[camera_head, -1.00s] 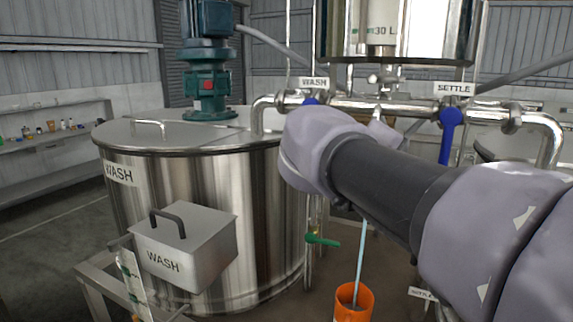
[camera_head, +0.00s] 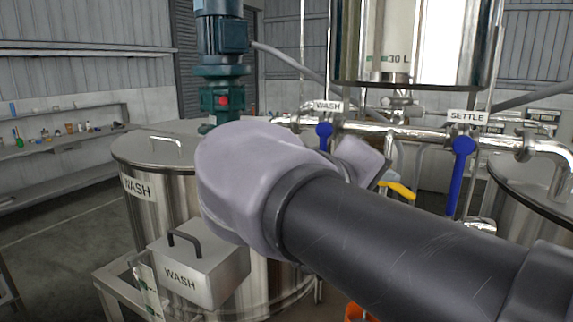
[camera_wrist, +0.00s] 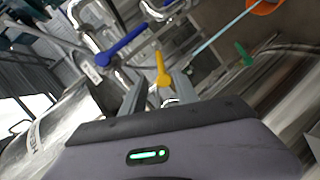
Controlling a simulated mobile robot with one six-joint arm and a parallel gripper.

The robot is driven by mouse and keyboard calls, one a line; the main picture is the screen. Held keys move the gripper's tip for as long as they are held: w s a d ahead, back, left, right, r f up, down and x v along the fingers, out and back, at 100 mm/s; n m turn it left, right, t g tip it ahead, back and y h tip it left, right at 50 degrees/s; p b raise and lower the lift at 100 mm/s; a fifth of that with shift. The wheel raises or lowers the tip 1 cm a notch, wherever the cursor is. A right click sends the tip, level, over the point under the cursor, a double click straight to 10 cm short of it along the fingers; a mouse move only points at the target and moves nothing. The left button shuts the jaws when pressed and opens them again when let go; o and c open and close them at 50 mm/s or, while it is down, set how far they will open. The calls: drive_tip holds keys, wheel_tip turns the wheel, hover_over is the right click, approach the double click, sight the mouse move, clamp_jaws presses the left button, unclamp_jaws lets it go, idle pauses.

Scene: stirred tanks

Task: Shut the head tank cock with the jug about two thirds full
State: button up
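The steel head tank (camera_head: 440,45), marked 30 L, stands at top right in the head view. A yellow cock lever (camera_head: 398,190) shows below its pipework, partly behind my arm. In the wrist view the yellow lever (camera_wrist: 162,68) lies between the two fingers of my gripper (camera_wrist: 158,80), which are apart; contact cannot be made out. A pale blue stream (camera_wrist: 215,36) runs towards the orange jug (camera_wrist: 265,5), cut by the top edge. In the head view only a bit of the jug (camera_head: 357,313) shows, so its level is hidden.
Blue levers labelled WASH (camera_head: 324,135) and SETTLE (camera_head: 461,165) sit on the steel pipe near the yellow lever. A green lever (camera_wrist: 243,54) is to the right in the wrist view. The WASH tank (camera_head: 150,205) and its box (camera_head: 205,272) stand at left.

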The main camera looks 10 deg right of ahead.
drive_tip(key=p+v, duration=0.2)
drive_tip(key=v, duration=0.3)
drive_tip(key=shift+s+a+r+p, duration=0.1)
drive_tip(key=shift+s+a+p, duration=0.1)
drive_tip(key=shift+p, duration=0.1)
drive_tip(key=w+f+m+h+p, duration=0.1)
drive_tip(key=w+f+m+h, duration=0.25)
drive_tip(key=f, duration=0.25)
drive_tip(key=r+x, duration=0.1)
drive_tip(key=x, duration=1.6)
drive_tip(key=shift+s+d+r+t+h, duration=0.3)
drive_tip(key=shift+d+r+h, duration=0.05)
drive_tip(key=shift+d+h, duration=0.1)
drive_tip(key=shift+n, duration=0.25)
